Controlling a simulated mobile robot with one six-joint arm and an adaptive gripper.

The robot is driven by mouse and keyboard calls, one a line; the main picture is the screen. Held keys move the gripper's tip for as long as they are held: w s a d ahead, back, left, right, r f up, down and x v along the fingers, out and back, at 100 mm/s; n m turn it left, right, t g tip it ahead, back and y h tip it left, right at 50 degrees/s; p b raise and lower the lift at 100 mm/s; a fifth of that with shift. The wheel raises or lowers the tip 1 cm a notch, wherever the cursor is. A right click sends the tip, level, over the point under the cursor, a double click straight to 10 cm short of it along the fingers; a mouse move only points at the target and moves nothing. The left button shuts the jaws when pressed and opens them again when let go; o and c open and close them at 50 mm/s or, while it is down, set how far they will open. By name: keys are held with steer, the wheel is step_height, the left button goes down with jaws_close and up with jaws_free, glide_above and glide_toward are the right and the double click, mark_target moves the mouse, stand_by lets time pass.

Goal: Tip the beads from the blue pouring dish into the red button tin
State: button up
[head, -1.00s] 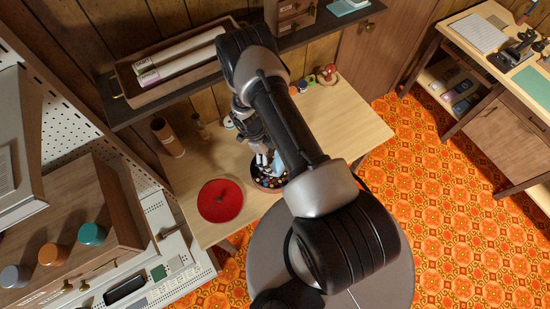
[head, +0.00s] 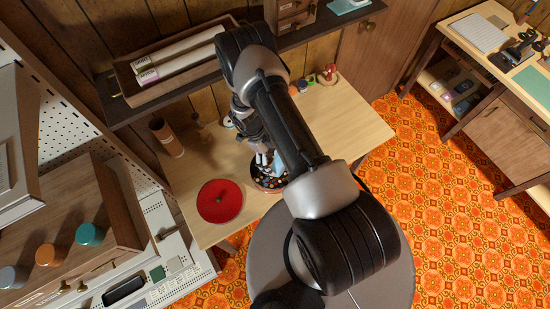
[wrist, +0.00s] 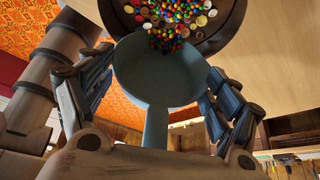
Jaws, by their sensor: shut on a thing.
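The blue pouring dish (wrist: 158,72) is tilted steeply over the button tin; its light blue side also shows in the head view (head: 278,165). My gripper (wrist: 158,88) is shut on the dish, with a finger on each side of its stem-like handle. The tin (wrist: 228,22) stands open on the table, and its dark rim shows in the head view (head: 270,188). Small coloured beads (wrist: 178,12) lie among larger buttons (wrist: 205,18) in the tin. Several beads are at the dish's lip.
A round red lid (head: 220,201) lies on the pale table (head: 345,125) left of the tin. A brown cylinder (head: 167,138) and spools (head: 328,74) stand towards the back. A dark shelf (head: 150,108) overhangs the back edge. The table's right side is clear.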

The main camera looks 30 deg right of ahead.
steer(key=shift+w+a+b, duration=0.2)
steer(key=shift+w+b, duration=0.05)
steer(key=shift+b, duration=0.6)
stand_by(0.7)
steer(key=shift+r+g, duration=0.2)
steer(key=shift+g, duration=0.1)
stand_by(1.6)
steer(key=shift+f, duration=0.1)
steer(key=shift+f+b, duration=0.1)
steer(key=shift+b, duration=0.25)
steer(key=shift+w+a+g+h+b, duration=0.15)
steer(key=shift+w+g+h+b, duration=0.15)
steer(key=shift+b, duration=0.65)
stand_by(1.0)
steer(key=shift+r, duration=0.2)
stand_by(1.7)
steer(key=shift+f, duration=0.15)
